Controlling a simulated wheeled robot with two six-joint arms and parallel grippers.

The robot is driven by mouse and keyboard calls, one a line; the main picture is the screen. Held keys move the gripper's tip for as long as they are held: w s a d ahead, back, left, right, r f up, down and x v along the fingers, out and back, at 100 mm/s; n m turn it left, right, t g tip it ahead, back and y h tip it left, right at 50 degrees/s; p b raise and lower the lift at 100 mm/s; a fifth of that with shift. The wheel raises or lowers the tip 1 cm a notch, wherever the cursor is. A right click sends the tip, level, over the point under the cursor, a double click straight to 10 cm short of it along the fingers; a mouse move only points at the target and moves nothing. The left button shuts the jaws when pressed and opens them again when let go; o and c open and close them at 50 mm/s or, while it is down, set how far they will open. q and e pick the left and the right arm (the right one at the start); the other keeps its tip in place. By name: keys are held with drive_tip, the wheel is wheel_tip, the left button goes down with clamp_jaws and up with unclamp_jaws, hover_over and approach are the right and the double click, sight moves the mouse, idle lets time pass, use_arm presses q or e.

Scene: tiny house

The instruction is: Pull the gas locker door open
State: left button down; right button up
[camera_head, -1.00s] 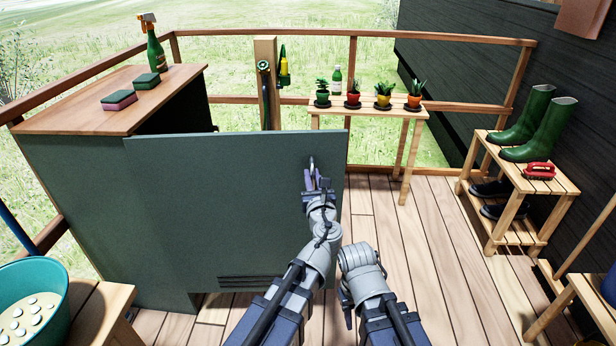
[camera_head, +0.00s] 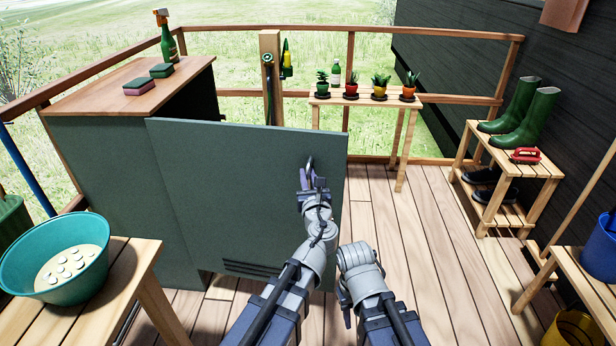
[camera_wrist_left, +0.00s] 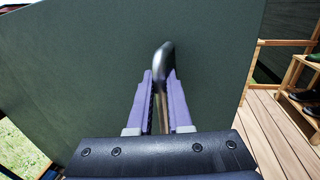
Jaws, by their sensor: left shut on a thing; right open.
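The gas locker is a dark green cabinet with a wooden top (camera_head: 110,95) at the left of the head view. Its green door (camera_head: 230,190) stands swung open, out from the cabinet front, with vent slots low on it. A metal handle (camera_wrist_left: 163,60) sits near the door's free edge. My left gripper (camera_head: 309,175) is shut on the handle; the left wrist view shows its purple fingers on both sides of the bar. My right gripper (camera_head: 345,297) is low in the middle of the head view, apart from the door; its fingers are mostly hidden. The locker's inside is largely hidden behind the door.
A teal basin (camera_head: 58,262) stands on a wooden bench (camera_head: 138,262) at the lower left. A plant table (camera_head: 360,97) is at the back. A boot rack (camera_head: 545,170) and a blue bucket (camera_head: 600,250) are on the right. The plank floor (camera_head: 400,230) is clear right of the door.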

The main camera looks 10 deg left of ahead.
use_arm(q)
drive_tip(key=shift+d, duration=0.15)
drive_tip(key=c, duration=0.8)
unclamp_jaws()
drive_tip(key=shift+c, duration=0.2)
